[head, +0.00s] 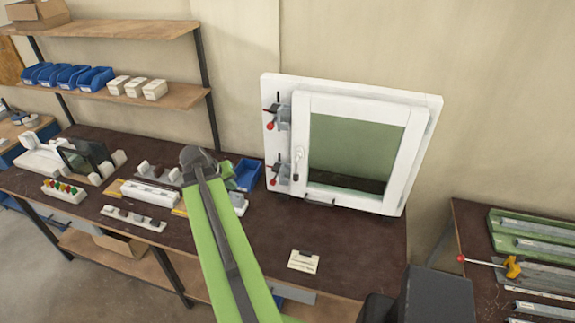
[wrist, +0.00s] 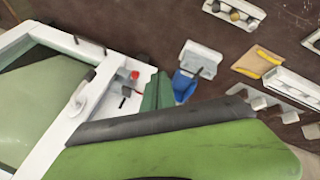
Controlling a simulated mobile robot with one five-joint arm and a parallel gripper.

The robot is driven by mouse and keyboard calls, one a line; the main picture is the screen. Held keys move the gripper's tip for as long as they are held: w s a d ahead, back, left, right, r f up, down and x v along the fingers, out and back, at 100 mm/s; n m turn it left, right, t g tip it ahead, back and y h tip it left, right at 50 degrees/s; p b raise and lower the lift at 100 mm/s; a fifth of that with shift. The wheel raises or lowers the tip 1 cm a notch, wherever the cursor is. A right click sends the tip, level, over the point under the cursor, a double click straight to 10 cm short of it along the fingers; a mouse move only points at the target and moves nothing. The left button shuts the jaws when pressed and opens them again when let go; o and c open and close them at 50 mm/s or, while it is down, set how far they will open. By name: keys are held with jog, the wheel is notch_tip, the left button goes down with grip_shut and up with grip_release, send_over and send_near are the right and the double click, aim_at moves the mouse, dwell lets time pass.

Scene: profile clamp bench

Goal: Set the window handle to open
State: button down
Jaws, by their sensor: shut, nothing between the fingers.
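The white-framed window (head: 425,115) stands upright at the back of the bench, its sash shut against the outer frame as far as I can see. The window handle (head: 298,162) is a small pale lever on the sash's left side, and it appears to point down along the frame. In the wrist view the handle (wrist: 80,98) shows on the white sash edge. My gripper (head: 199,158) is left of the window, over the bench and apart from the handle. It is shut and empty. Its fingertips are small and partly hidden by my arm.
Two red-tipped toggle clamps (head: 281,117) sit on the window's left frame. A blue bin (head: 248,175) stands left of the window. Several fixtures (head: 148,192) fill the bench's left side. A small card (head: 303,261) lies in front; the bench around it is clear.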

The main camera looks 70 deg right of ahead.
jog(key=s+d+r+m+g+h+p, duration=0.15)
jog(key=s+d+r, duration=0.25)
jog(key=s+d, duration=0.5)
jog(key=s+d+f+b, duration=0.6)
jog(key=f+b, duration=0.2)
jog(key=shift+d+f+m, duration=0.2)
jog(key=shift+d+m, duration=0.05)
jog(key=shift+m, duration=0.1)
jog(key=shift+s+y, duration=0.1)
jog(key=shift+y, duration=0.15)
